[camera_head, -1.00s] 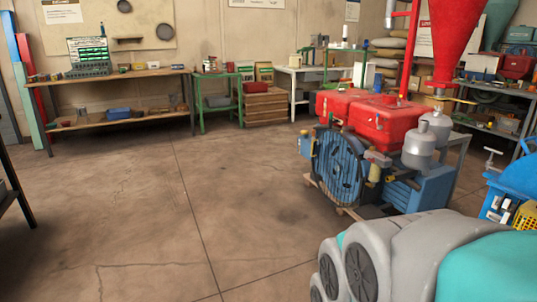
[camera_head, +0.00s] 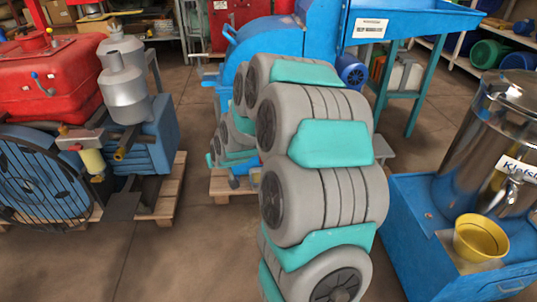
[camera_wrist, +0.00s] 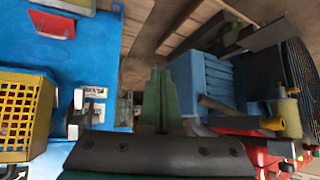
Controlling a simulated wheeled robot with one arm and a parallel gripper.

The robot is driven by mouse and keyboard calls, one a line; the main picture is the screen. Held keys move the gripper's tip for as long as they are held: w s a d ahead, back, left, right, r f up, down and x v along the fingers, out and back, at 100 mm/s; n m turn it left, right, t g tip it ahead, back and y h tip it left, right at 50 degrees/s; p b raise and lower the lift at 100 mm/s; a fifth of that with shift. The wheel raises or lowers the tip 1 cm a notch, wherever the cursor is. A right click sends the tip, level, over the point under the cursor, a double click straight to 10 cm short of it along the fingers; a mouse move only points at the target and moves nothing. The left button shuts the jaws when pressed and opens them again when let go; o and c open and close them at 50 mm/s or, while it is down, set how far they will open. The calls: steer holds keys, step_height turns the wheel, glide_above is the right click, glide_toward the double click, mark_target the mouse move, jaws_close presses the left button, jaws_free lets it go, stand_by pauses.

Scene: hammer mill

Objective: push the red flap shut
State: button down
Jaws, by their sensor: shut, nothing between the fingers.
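In the wrist view a small red flap-like piece (camera_wrist: 52,24) shows at the top left on the blue machine (camera_wrist: 105,55). I cannot tell how far open it is. My gripper (camera_wrist: 158,72) points forward with its green fingers together and empty. It is to the right of the blue machine, over the gap beside the engine, apart from the red piece. In the head view the blue machine (camera_head: 290,38) stands behind my grey and teal arm, which hides much of it. The red flap and the fingertips are not visible there.
A red and blue engine (camera_head: 50,85) on a pallet stands left. The wrist view shows a yellow mesh guard (camera_wrist: 25,118) left of my gripper. A steel tank (camera_head: 505,135) on a blue stand with a yellow bowl (camera_head: 480,238) stands right. Floor is free at front left.

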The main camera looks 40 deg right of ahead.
steer(key=w+d+f+m+t+h+b, duration=0.1)
steer(key=w+d+f+t+h+b, duration=0.2)
steer(key=d, duration=0.6)
steer(key=w+d+f+m+t+h, duration=0.1)
steer(key=d+f+m+h, duration=0.15)
steer(key=d+f, duration=0.45)
steer(key=w+d+f+m+t+h+b, duration=0.1)
steer(key=w+d+f+t+h+b, duration=0.15)
steer(key=d, duration=0.95)
steer(key=shift+g, duration=0.45)
steer(key=x, duration=0.8)
steer(key=shift+w+f, duration=0.15)
steer(key=shift+f, duration=0.3)
steer(key=shift+s+a+f+b, duration=0.1)
steer(key=shift+s+a+f, duration=0.1)
steer(key=shift+f, duration=0.3)
steer(key=shift+s+a+f+b, duration=0.1)
steer(key=shift+s+f, duration=0.1)
steer(key=shift+f, duration=0.3)
steer(key=shift+s+a+f+b, duration=0.1)
steer(key=shift+s+a+f, duration=0.1)
steer(key=shift+f, duration=0.25)
steer(key=shift+f, duration=0.15)
steer(key=shift+s+f+h, duration=0.1)
steer(key=shift+s+h, duration=0.05)
steer(key=shift+h, duration=0.15)
